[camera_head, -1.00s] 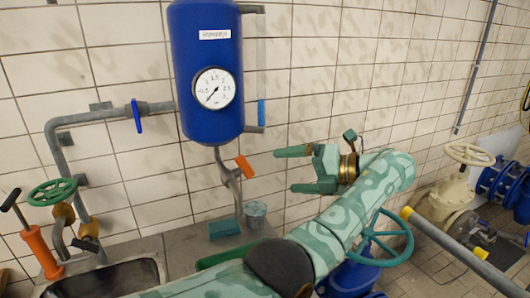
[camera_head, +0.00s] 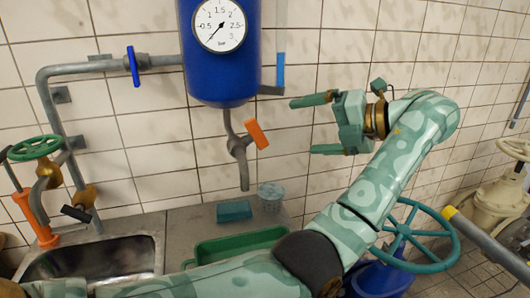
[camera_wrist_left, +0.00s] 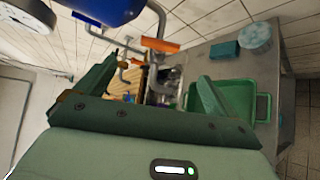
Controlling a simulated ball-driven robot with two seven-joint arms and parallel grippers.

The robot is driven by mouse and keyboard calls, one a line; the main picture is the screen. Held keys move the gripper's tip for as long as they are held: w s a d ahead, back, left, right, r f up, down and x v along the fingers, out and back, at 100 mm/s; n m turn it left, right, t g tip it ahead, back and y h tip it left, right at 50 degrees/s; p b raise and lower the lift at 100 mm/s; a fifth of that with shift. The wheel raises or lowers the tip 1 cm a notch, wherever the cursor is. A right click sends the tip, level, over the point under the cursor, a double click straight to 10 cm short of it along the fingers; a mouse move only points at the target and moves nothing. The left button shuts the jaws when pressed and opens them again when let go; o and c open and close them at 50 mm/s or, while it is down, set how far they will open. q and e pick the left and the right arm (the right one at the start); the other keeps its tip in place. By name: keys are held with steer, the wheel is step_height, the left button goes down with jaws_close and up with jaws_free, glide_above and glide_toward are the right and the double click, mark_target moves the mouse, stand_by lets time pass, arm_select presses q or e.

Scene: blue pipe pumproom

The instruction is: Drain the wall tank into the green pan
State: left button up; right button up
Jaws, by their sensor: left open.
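The blue wall tank (camera_head: 222,75) hangs on the tiled wall, its top cut off. Its round gauge (camera_head: 220,25) has the needle at the low left. A grey drain pipe (camera_head: 243,172) drops from its bottom, with an orange valve handle (camera_head: 257,134) slanting to the right; the handle also shows in the wrist view (camera_wrist_left: 160,45). The green pan (camera_head: 238,242) lies on the counter below the pipe, partly hidden by my arm; it also shows in the wrist view (camera_wrist_left: 263,108). My left gripper (camera_head: 312,126) is open and empty, right of the handle, fingers pointing left.
A metal sink (camera_head: 95,262) is at left, with a green handwheel (camera_head: 35,148) and a blue-handled pipe valve (camera_head: 133,66). A large teal handwheel (camera_head: 413,237) stands close beneath my left arm.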

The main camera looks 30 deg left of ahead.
mark_target(261, 133)
arm_select(q)
steer(key=b+x, duration=0.4)
steer(key=x, duration=0.2)
steer(key=b+x, duration=0.4)
steer(key=x, duration=0.2)
steer(key=shift+f+b, duration=0.25)
steer(key=shift+b, duration=0.15)
steer(key=shift+a, duration=0.45)
arm_select(e)
steer(key=s+f+g, duration=0.1)
steer(key=s+f, duration=0.3)
steer(key=f, duration=0.5)
steer(key=shift+s+f, duration=0.15)
steer(key=shift+f, duration=0.05)
arm_select(q)
steer(key=shift+c, duration=0.3)
steer(key=c, duration=0.9)
